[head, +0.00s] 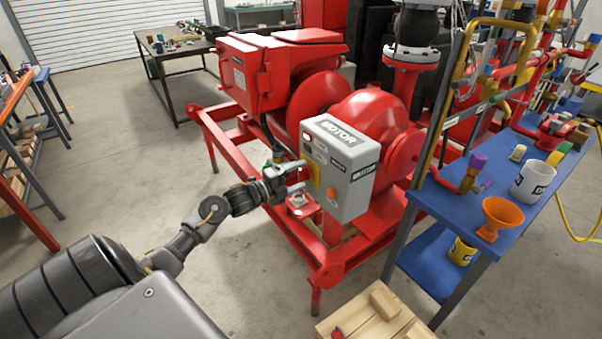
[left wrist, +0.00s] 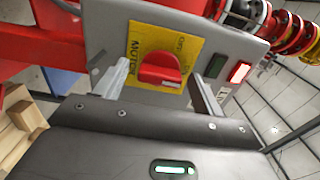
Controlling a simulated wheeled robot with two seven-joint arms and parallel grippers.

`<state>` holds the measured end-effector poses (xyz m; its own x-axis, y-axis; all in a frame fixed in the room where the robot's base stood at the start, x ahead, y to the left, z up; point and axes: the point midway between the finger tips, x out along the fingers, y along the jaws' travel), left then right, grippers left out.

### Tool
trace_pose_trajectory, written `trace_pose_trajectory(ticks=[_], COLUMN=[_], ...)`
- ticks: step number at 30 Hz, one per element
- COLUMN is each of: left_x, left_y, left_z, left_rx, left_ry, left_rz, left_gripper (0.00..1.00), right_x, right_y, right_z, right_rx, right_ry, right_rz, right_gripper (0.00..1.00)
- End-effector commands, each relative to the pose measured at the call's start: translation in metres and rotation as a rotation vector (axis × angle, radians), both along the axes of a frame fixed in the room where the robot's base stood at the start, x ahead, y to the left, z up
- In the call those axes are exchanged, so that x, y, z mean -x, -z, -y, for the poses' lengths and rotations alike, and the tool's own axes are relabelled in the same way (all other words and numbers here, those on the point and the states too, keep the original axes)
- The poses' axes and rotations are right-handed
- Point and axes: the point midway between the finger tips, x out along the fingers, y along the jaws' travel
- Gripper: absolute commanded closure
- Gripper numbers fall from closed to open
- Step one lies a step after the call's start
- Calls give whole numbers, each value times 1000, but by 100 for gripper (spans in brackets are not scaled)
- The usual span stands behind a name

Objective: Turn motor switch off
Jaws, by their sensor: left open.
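The grey motor control box (head: 340,165) stands on the front of the red pump skid, with MOTOR labels on it. The left wrist view shows the motor switch, a red knob (left wrist: 160,70) on a yellow plate (left wrist: 188,46) marked MOTOR. My left gripper (head: 303,176) is open in front of the box's left face. In the left wrist view its two fingers (left wrist: 168,68) stand on either side of the knob, with gaps visible. I cannot tell if they touch the box. In the head view the knob is mostly hidden by the gripper. My right gripper is not in view.
A red lit lamp (left wrist: 241,72) sits beside the switch plate. The red skid frame (head: 330,262) runs below the box. A wooden crate (head: 375,318) is in front.

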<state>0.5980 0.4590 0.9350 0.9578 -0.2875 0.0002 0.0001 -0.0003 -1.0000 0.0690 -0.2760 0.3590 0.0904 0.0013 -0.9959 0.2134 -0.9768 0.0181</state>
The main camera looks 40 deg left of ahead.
Motion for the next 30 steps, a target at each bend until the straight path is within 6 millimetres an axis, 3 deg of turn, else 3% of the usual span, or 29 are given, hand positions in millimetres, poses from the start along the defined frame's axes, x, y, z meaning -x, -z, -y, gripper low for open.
trace_pose_trajectory(ticks=[5, 14, 24, 30], left_x=[-12, -14, -14, -14], left_y=[-1, 0, 0, 0], left_z=[4, 5, 5, 5], left_rx=[0, 0, 0, 10], left_ry=[1, 1, 1, 1], left_rz=[0, -1, -1, -4], left_gripper=[31, 31, 75, 76], right_x=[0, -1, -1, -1], right_y=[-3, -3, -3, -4], right_z=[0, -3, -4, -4], right_rx=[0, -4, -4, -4], right_ry=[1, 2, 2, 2], right_rz=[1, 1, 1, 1], right_gripper=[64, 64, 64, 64])
